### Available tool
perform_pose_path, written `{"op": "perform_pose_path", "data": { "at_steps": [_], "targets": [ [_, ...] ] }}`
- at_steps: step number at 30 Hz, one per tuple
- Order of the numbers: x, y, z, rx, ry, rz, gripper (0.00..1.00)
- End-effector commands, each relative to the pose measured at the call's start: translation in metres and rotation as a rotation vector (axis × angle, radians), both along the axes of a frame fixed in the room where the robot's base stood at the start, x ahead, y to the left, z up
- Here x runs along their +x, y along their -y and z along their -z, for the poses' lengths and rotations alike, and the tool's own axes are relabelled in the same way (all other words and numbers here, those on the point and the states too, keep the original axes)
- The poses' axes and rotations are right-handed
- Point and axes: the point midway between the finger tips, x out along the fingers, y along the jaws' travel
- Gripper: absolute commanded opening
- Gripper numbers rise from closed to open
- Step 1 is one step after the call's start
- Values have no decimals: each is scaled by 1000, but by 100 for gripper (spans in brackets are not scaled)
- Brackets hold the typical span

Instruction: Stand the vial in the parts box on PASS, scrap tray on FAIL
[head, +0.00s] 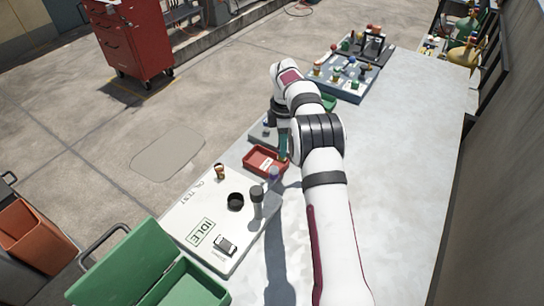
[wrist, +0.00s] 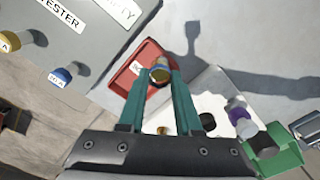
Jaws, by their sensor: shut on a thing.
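My gripper (wrist: 160,78) is shut on the vial (wrist: 159,71), which shows a gold-coloured top between the teal fingertips. In the wrist view the vial overlaps the red tray (wrist: 148,52); its height above it is unclear. In the head view my gripper (head: 284,150) is beside the red tray (head: 264,161), and I cannot make out the vial. The white oil-test board (head: 190,215) shows "IDLE" on its display (head: 201,231). It has a dark round hole (head: 235,201). An open green box (head: 185,285) with a raised lid stands at the lower left.
A dark-topped post (head: 257,200) and a purple-topped piece (head: 273,174) stand by the board. A small orange-and-dark item (head: 220,171) stands at its far edge. A blue-grey rack (head: 345,78) with coloured caps is farther back. The tabletop (head: 410,130) right of my arm is clear.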

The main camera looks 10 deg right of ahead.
Motion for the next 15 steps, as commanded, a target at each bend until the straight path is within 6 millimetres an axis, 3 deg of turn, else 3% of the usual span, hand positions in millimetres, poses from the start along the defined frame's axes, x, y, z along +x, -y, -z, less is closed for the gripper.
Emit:
{"op": "perform_pose_path", "data": {
  "at_steps": [4,10,15],
  "targets": [
    [14,-19,15,-1,1,0,0],
    [14,-22,50,-1,-3,2,0],
    [15,-22,56,0,1,2,0]
  ]
}}
